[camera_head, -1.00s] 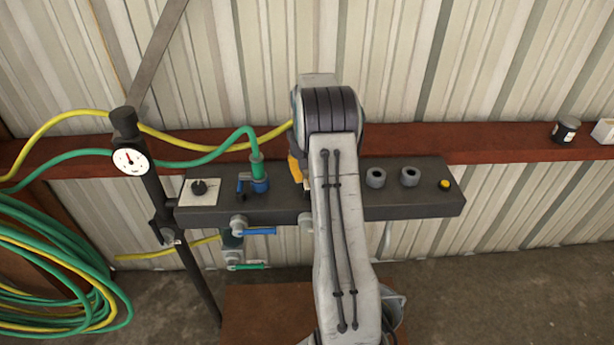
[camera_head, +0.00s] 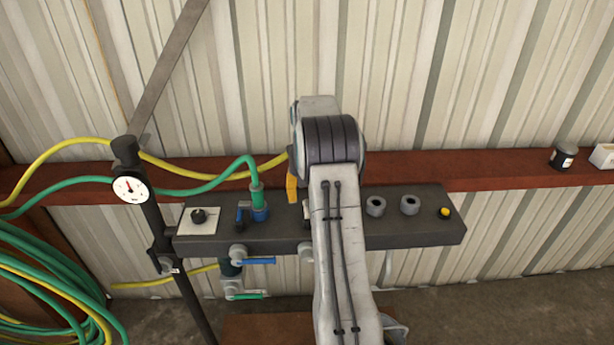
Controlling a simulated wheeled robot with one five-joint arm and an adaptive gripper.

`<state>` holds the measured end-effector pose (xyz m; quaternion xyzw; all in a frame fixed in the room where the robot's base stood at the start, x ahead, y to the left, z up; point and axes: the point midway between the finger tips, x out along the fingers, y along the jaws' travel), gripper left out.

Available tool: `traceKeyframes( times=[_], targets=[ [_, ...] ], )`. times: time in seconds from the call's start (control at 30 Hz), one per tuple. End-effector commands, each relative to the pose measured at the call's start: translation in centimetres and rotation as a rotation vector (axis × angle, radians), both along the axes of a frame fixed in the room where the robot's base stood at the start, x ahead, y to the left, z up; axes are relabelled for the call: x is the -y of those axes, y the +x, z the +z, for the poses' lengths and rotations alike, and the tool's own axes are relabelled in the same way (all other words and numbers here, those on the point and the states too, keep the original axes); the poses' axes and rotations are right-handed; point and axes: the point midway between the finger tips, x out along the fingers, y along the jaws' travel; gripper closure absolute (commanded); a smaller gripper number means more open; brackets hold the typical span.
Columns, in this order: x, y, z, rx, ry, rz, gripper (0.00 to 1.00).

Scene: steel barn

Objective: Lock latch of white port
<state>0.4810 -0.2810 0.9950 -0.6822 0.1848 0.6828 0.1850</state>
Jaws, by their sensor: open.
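The dark manifold bar (camera_head: 420,236) runs across the middle and carries the ports. A blue port (camera_head: 260,214) holds the green hose's plug, with a dark blue latch lever (camera_head: 240,214) at its left. A yellow connector (camera_head: 291,188) on the yellow hose shows just left of my arm. A small pale patch just below it may be the white port; its latch is hidden behind my arm. My gripper is hidden behind my own arm, so its place relative to the port cannot be seen.
Two grey empty sockets (camera_head: 376,206) and a yellow button (camera_head: 445,212) sit right of my arm. A gauge (camera_head: 130,188) on a post stands at left. Blue-handled (camera_head: 258,261) and green-handled (camera_head: 247,296) valves hang below the bar. A red beam (camera_head: 500,170) runs behind.

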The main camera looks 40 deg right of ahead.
Motion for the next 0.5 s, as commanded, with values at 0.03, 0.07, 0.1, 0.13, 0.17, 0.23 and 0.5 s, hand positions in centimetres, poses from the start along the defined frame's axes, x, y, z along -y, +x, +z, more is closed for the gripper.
traceKeyframes(
  times=[0.03,0.07,0.1,0.13,0.17,0.23,0.5],
  targets=[
    [0.1,0.1,1.0,0.004,-0.003,0.0,0.5],
    [0.1,0.1,1.6,0.003,-0.002,0.0,0.5],
    [0.1,0.1,2.3,0.004,-0.003,0.0,0.5],
    [0.0,0.0,2.8,0.003,-0.002,0.0,0.5],
    [0.1,0.1,3.3,0.003,-0.002,0.0,0.5],
    [0.1,0.1,4.4,0.003,-0.002,0.0,0.5],
    [0.0,0.1,7.4,0.001,-0.001,0.0,0.5]
  ],
)
